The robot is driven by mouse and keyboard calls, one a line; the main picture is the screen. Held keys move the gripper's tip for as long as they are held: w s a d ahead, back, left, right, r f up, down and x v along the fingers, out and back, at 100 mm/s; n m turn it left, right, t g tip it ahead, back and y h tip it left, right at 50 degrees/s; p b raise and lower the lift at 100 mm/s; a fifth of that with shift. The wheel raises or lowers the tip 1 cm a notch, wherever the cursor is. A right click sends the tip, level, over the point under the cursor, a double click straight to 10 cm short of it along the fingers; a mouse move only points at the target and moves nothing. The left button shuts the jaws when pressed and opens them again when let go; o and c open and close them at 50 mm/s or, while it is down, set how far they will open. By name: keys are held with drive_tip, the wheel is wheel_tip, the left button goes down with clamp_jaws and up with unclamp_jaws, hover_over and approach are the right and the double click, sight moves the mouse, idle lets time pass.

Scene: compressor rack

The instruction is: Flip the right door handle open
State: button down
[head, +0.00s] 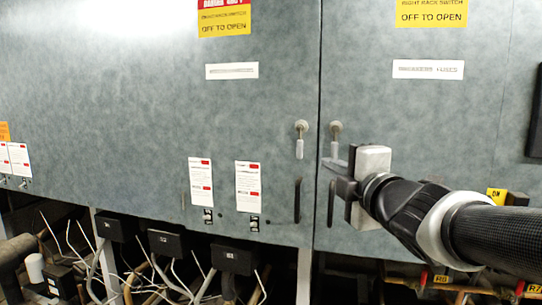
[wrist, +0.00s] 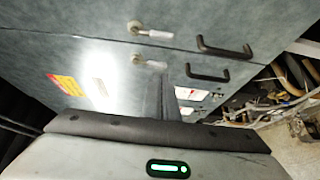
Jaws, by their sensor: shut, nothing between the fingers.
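The right door handle (head: 336,128) is a small pale lever on a round mount near the right door's inner edge. Its lever hangs down. In the wrist view it is the upper lever (wrist: 152,32), lying sideways because that view is turned. My gripper (head: 336,165) is shut and empty. Its fingertips appear just below the lever's lower end in the head view; I cannot tell whether they touch. In the wrist view the dark fingers (wrist: 165,92) stand below both levers, apart from the right one in the picture.
The matching left door handle (head: 301,127) hangs down across the door seam. Black pull bars (head: 297,200) and (head: 331,203) sit below, one per door. White tags (head: 200,182) hang on the left door. Black boxes and cables (head: 165,243) run under the cabinet.

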sight(335, 144)
idle(0.3)
drive_tip(key=w, duration=0.3)
drive_tip(key=w+p, duration=0.1)
drive_tip(key=w, duration=0.2)
drive_tip(key=w+d+p, duration=0.1)
drive_tip(key=w, duration=0.2)
drive_tip(key=shift+w+r, duration=0.15)
drive_tip(key=shift+d+p, duration=0.35)
drive_tip(key=shift+d, duration=0.1)
